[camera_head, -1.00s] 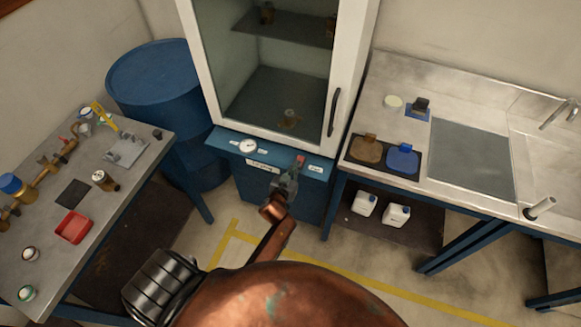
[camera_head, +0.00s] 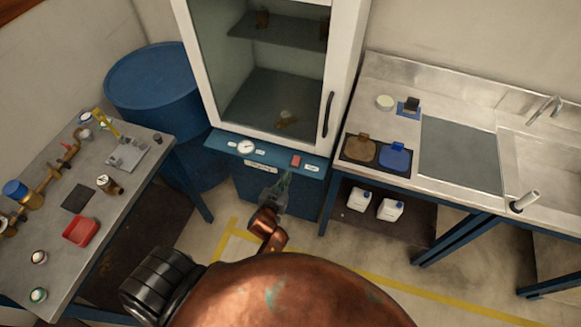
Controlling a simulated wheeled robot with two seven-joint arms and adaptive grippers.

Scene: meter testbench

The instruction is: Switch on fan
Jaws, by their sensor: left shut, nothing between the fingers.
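The glass-fronted cabinet (camera_head: 351,60) stands at the back with a blue control panel (camera_head: 222,147) below its window. On the panel are a round white gauge (camera_head: 246,147), small white labels and a red rocker-like switch (camera_head: 295,161) toward the right. The position of the switch is too small to tell. My left gripper (camera_head: 284,182) is shut and empty, just below and left of the red switch, in front of the panel's lower face. A gap shows between its tips and the switch. My right gripper is not in view.
A bench (camera_head: 150,172) with pipe fittings and a red tray (camera_head: 81,231) is at left, beside a blue drum (camera_head: 150,80). A sink bench (camera_head: 385,80) with brown and blue containers is at right. Open floor lies between the benches.

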